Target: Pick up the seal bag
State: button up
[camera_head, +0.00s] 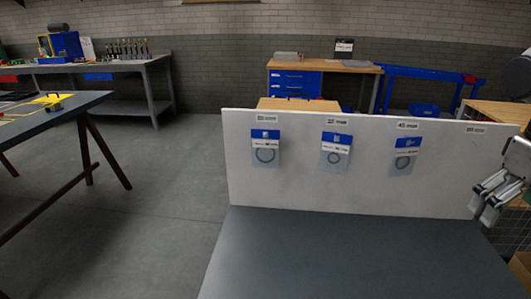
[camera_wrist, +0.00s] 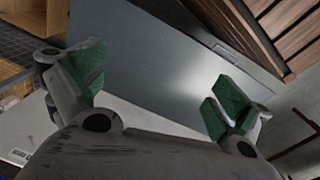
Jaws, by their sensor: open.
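Three seal bags hang in a row on an upright white board (camera_head: 300,190) in the head view: a left bag (camera_head: 265,151), a middle bag (camera_head: 335,153) and a right bag (camera_head: 403,156). Each has a blue-and-white header and a dark ring in a clear lower part. Small labels sit above them. My gripper (camera_head: 487,203) is at the right edge of the head view, in front of the board's right end and apart from the bags. In the wrist view my gripper (camera_wrist: 157,88) is open, with green pads wide apart and nothing between them. No bag shows there.
A grey tabletop (camera_head: 340,255) lies before the board. Another label (camera_head: 476,129) at the board's right has bare board below. A dark-legged table (camera_head: 45,115) stands left, workbenches behind. The floor (camera_head: 160,190) at left is open. Wooden slats (camera_wrist: 288,30) show in the wrist view.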

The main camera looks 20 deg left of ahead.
aim_at(265, 146)
jog(key=w+a+f+n+t+h, duration=0.4)
jog(key=w+a+f+n, duration=0.2)
jog(key=w+a+n, duration=0.45)
jog(key=w+a+f+n+t+h, duration=0.4)
jog(key=w+a+f+n, duration=0.3)
jog(key=w+a, duration=0.5)
jog(key=w+a+f+n+t+y, duration=0.1)
jog(key=a+n+t+y, duration=0.1)
jog(key=a+n, duration=0.35)
jog(key=a+f+n+t+y, duration=0.2)
jog(key=a+t, duration=0.1)
jog(key=a, duration=0.6)
jog(key=w+a+f+n+t+y, duration=0.1)
jog(key=a+n+t+y, duration=0.1)
jog(key=a+n, duration=0.35)
jog(key=a+r+n+t+y, duration=0.25)
jog(key=a+r+y, duration=0.3)
jog(key=a, duration=0.65)
jog(key=shift+n+y, duration=0.25)
jog(key=shift+n, duration=0.15)
jog(key=w, duration=0.2)
jog(key=w+a, duration=0.1)
jog(key=w, duration=0.3)
jog(key=shift+w+a+f, duration=0.15)
jog(key=shift+w+f, duration=0.05)
jog(key=shift+f, duration=0.15)
jog(key=shift+c, duration=0.4)
jog(key=c, duration=0.6)
